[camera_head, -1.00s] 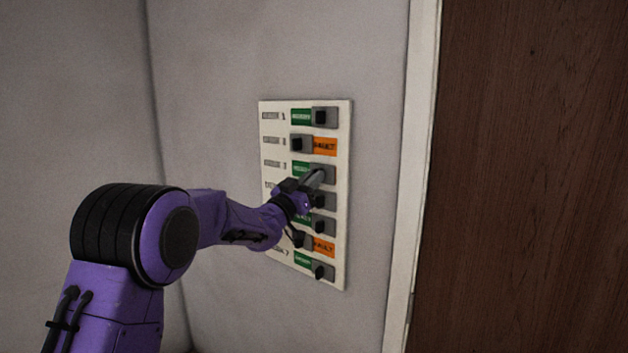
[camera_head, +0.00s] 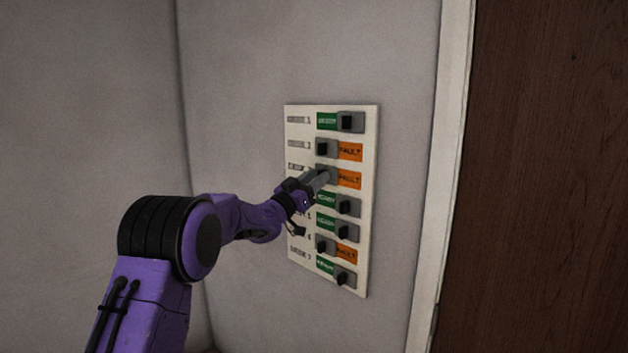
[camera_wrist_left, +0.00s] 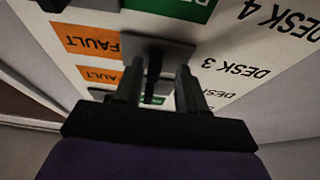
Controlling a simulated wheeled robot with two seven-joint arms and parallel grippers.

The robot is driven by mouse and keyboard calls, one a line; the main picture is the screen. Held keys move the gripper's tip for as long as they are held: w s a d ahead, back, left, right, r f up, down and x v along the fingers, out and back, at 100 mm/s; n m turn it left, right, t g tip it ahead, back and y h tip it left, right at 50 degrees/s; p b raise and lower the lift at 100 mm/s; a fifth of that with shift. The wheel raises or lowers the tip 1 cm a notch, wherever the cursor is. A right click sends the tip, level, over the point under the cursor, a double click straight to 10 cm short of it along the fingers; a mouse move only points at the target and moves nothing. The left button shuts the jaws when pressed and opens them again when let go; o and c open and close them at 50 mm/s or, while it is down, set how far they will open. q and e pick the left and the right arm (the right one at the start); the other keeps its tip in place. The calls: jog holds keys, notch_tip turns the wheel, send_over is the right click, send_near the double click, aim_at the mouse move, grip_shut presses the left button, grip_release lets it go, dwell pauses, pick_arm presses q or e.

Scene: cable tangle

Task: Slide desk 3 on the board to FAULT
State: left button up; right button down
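The white board (camera_head: 372,200) on the wall has rows of sliders with green or orange labels. In the desk 3 row, an orange FAULT label (camera_head: 348,180) shows at the right, and the grey slider is at the left, partly hidden by my left gripper (camera_head: 326,177). In the left wrist view, the picture is upside down: the DESK 3 print (camera_wrist_left: 235,66) is at right and the orange FAULT label (camera_wrist_left: 90,42) at left. The dark slider knob (camera_wrist_left: 154,70) stands between my left gripper's fingers (camera_wrist_left: 158,88), which are apart, with a gap on the right side. My right gripper is not in view.
Desks 2 and 6 also show orange FAULT labels; the other rows show green. The neighbouring knobs, such as the desk 4 knob (camera_head: 347,205), stick out close below my gripper. A white frame (camera_head: 449,120) and brown door (camera_head: 545,180) are at right.

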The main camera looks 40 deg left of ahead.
pick_arm(q)
jog(key=shift+d, duration=0.1)
jog(key=b+v, duration=0.5)
jog(key=v, duration=0.5)
jog(key=shift+s, duration=0.25)
